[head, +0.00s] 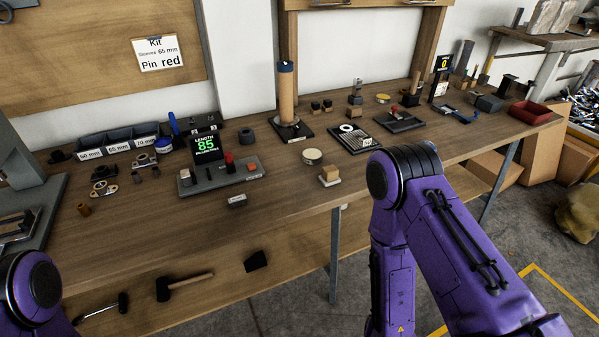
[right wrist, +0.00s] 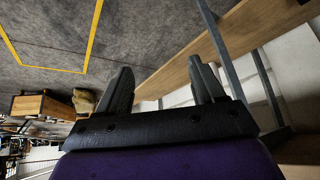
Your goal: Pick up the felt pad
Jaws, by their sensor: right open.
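I cannot tell for sure which thing is the felt pad. A small tan block on a pale base (head: 330,175) sits near the bench's front edge in the head view, and a small grey block with a pale label (head: 237,200) lies to its left. My right gripper (right wrist: 160,66) is open and empty in the right wrist view, its two fingers well apart over the floor beside the bench. It is outside the head view, where only my right arm shows. My left gripper is not in view; only a bit of my left arm shows at bottom left.
A mallet (head: 180,286) lies on the lower shelf. Cardboard boxes stand at right.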

